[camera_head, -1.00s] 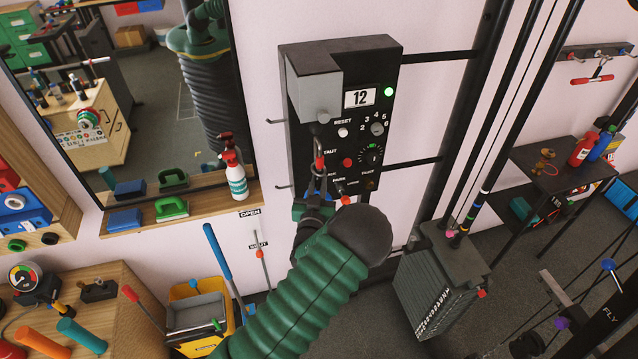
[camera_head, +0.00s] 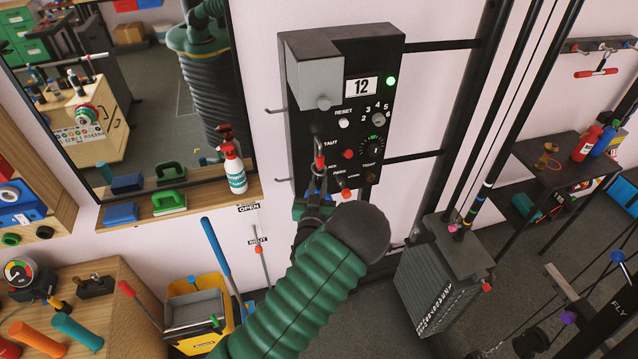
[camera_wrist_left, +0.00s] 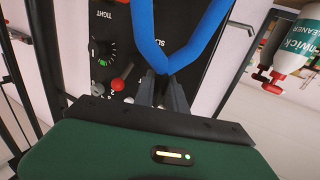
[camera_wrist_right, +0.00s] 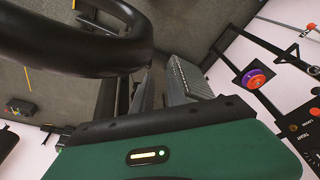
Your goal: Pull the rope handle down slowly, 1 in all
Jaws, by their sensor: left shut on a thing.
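A blue loop (camera_wrist_left: 158,52), which looks like the rope handle, is pinched at its bend by my left gripper (camera_wrist_left: 161,88) in the left wrist view. Its two strands spread apart toward the top edge. In the head view my left gripper (camera_head: 317,184) is in front of the lower part of a black control box (camera_head: 340,60). A red part (camera_head: 319,163) with a dark top stands just above its fingertips. My own arm hides part of the loop. My right gripper is not in the head view. In the right wrist view its fingers are dark and unclear.
A red knob (camera_head: 348,154) and a dial (camera_head: 373,146) sit close beside my left fingers. A grey slotted block (camera_head: 440,290) stands to the right of my arm. A shelf with a spray bottle (camera_head: 234,170) is on the left. A black curved bar (camera_wrist_right: 60,45) crosses the right wrist view.

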